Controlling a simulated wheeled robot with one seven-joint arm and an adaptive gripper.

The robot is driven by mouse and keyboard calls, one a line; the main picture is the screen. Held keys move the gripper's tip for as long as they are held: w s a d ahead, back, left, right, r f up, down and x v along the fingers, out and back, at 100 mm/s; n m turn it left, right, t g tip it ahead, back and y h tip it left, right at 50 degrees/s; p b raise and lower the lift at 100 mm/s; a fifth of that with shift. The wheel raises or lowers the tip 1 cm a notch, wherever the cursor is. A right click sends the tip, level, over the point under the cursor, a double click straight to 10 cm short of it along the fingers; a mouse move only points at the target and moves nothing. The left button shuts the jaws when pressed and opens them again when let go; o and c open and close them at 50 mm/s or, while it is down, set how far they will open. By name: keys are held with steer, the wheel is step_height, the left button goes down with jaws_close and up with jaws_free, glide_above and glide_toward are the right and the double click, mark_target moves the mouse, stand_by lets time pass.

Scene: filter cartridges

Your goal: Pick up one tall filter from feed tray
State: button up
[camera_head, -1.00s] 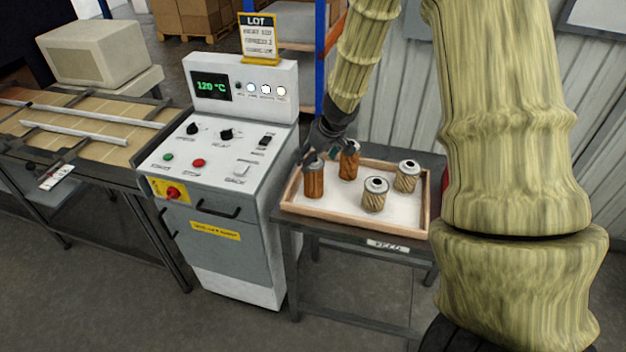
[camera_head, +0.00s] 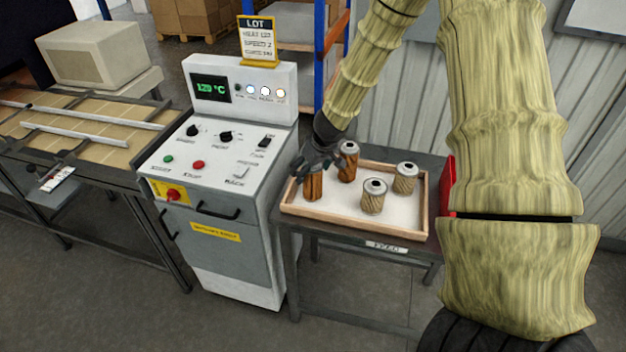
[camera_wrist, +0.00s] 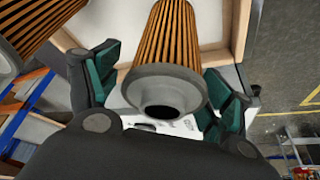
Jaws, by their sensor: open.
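Two tall orange-pleated filters stand upright in the feed tray (camera_head: 327,214). The front-left tall filter (camera_head: 313,188) has my gripper (camera_head: 318,166) at its top, and the gripper covers its cap in the head view. The other tall filter (camera_head: 348,164) stands just behind and to the right. In the wrist view the near filter's grey cap with a round hole (camera_wrist: 165,92) lies between the green-padded fingers of my gripper (camera_wrist: 160,88). The fingers are open, with a gap visible at the left pad; contact at the right pad is unclear. Another tall filter (camera_wrist: 28,28) shows at upper left.
Two short tan filters, one nearer (camera_head: 373,198) and one farther right (camera_head: 405,180), stand in the tray. A grey control machine (camera_head: 222,165) stands close on the left. A red object (camera_head: 447,187) is at the table's right. The tray's front strip is clear.

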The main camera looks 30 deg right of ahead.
steer(key=c, duration=1.2)
